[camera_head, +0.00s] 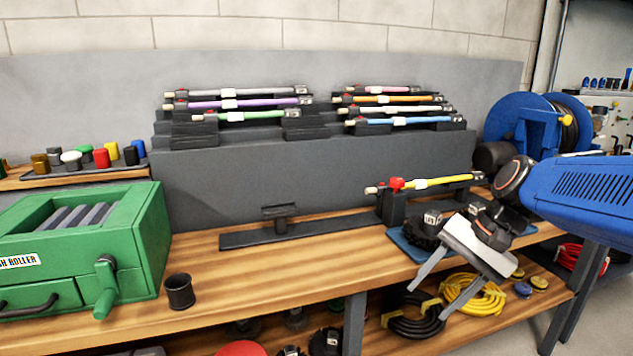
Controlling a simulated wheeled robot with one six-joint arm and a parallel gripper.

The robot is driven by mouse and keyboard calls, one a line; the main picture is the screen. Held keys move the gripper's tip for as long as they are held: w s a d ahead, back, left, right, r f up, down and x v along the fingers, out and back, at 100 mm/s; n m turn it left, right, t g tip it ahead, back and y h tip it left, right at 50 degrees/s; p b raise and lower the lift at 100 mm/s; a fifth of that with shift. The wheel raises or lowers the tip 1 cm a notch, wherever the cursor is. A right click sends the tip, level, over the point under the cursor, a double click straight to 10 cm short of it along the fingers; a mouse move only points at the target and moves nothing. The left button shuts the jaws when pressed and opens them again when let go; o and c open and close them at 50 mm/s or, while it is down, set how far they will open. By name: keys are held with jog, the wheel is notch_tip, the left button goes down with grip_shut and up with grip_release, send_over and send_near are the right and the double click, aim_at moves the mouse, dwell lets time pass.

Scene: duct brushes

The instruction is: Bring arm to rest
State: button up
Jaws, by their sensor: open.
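My blue arm (590,190) reaches in from the right edge. My gripper (450,283) hangs at its end, over the front edge of the workbench, with its two grey fingers spread apart and pointing down to the left. Nothing shows between the fingers. A yellow rod (445,181) with a red piece near its left end lies across black supports behind my gripper, apart from it. Part of a blue mat (408,246) with a black brush head (428,228) is partly hidden by my gripper.
A green roller box (120,235) and a black cup (180,291) stand at the left of the wooden bench (300,262). Several coloured rods rest on a stepped grey rack (300,175). A blue reel (520,120) stands at the right. Coiled cables (475,298) lie on the lower shelf.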

jog(key=s+d+f+n+t+h, duration=0.2)
jog(key=s+d+f+n, duration=0.1)
jog(key=s+n, duration=0.1)
jog(key=s+d+f+n+t+h, duration=0.2)
jog(key=s+d+f+n+h, duration=0.1)
jog(key=s, duration=0.4)
jog(key=shift+s+f+n+h, duration=0.15)
jog(key=shift+f+n+h, duration=0.15)
jog(key=shift+f+n, duration=0.2)
